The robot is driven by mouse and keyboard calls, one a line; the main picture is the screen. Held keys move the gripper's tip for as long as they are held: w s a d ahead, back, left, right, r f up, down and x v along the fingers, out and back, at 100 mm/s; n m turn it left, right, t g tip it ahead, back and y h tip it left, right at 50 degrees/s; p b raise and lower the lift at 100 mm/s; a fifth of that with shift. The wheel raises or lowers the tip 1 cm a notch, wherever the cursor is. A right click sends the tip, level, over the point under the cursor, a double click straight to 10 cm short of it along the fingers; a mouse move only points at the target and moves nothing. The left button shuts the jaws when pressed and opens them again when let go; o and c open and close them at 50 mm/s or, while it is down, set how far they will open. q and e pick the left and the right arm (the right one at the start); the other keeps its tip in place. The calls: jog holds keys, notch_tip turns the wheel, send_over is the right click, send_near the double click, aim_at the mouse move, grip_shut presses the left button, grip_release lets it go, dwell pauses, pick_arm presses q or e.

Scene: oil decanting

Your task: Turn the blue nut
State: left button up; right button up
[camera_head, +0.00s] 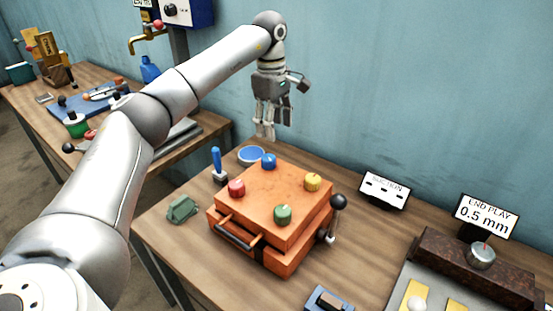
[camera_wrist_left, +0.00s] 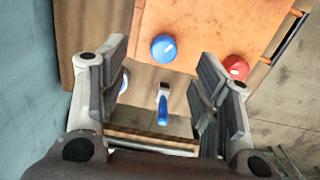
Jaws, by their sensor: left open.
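The blue nut (camera_head: 268,161) sits on the far corner of the top of an orange box (camera_head: 250,197). It also shows in the left wrist view (camera_wrist_left: 164,48), near the top and beyond the fingers. My left gripper (camera_head: 266,136) is open and empty. It hangs pointing down above the back of the table, behind the box and apart from the nut. In the left wrist view its fingers (camera_wrist_left: 160,95) stand wide apart, with a blue-handled tool (camera_wrist_left: 162,108) below between them. My right gripper is not in view.
Red (camera_head: 236,188), yellow (camera_head: 312,182) and green (camera_head: 283,214) nuts share the box top. A black-knobbed lever (camera_head: 337,203) stands at the box's right side. A blue round dish (camera_head: 251,155) lies behind the box. Small signs (camera_head: 385,190) stand to the right. The blue wall is close behind.

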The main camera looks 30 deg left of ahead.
pick_arm(q)
jog(key=a, duration=0.1)
jog(key=p, duration=0.1)
send_over(269, 157)
jog(key=f, duration=0.5)
jog(key=shift+s+a+f, duration=0.1)
jog(key=shift+s+f, duration=0.1)
jog(key=shift+f, duration=0.1)
notch_tip(269, 157, down, 4)
jog(key=shift+w+r+p, duration=0.15)
jog(key=shift+r+p, duration=0.05)
jog(key=shift+p, duration=0.25)
jog(key=shift+f, duration=0.45)
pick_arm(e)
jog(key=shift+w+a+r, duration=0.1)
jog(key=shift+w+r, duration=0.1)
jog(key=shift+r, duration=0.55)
pick_arm(q)
jog(key=c, duration=1)
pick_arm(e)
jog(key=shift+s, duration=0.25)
